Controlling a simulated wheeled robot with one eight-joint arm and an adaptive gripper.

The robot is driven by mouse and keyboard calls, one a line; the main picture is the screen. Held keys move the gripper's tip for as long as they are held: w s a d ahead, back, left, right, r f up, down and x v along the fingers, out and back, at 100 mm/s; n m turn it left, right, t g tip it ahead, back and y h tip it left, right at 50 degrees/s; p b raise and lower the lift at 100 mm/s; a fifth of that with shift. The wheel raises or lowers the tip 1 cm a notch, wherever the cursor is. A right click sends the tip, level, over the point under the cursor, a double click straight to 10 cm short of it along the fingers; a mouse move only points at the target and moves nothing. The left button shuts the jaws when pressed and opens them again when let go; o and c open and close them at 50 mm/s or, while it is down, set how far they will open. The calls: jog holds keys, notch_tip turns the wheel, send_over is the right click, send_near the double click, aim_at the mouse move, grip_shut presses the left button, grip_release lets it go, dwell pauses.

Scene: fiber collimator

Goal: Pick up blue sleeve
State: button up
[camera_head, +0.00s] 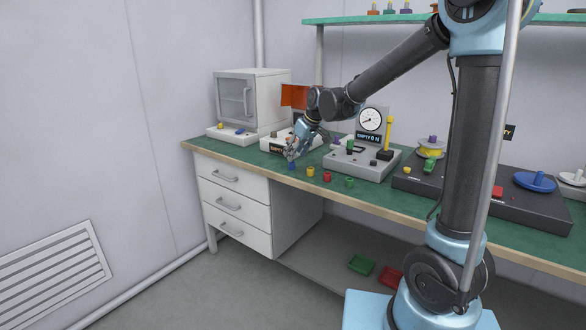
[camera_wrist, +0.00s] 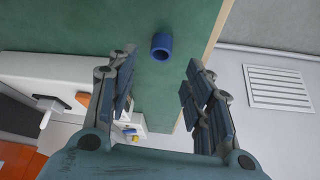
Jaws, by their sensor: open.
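The blue sleeve (camera_wrist: 161,46) is a short hollow cylinder standing on the green bench top (camera_wrist: 90,22). In the wrist view it lies ahead of my gripper (camera_wrist: 158,75), roughly centred between the two fingers and apart from them. The fingers are spread and nothing is between them. In the head view the blue sleeve (camera_head: 291,166) is at the left of a row of small sleeves near the front edge, just below my gripper (camera_head: 291,153). The gap in height between fingers and sleeve is hard to judge.
Yellow (camera_head: 311,171), red (camera_head: 327,176) and green (camera_head: 349,182) sleeves stand to the right of it. Behind is a grey device with a dial (camera_head: 370,120). A white cabinet (camera_head: 250,97) stands at the back left. The bench's wooden front edge (camera_wrist: 214,45) is close by.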

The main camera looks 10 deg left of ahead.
aim_at(293, 169)
jog(key=shift+d+x, duration=0.15)
jog(key=shift+x, duration=1.15)
jog(key=shift+d+x, duration=0.1)
jog(key=shift+x, duration=1.15)
jog(key=shift+s+f, duration=0.1)
jog(key=shift+f, duration=0.1)
jog(key=c, duration=0.8)
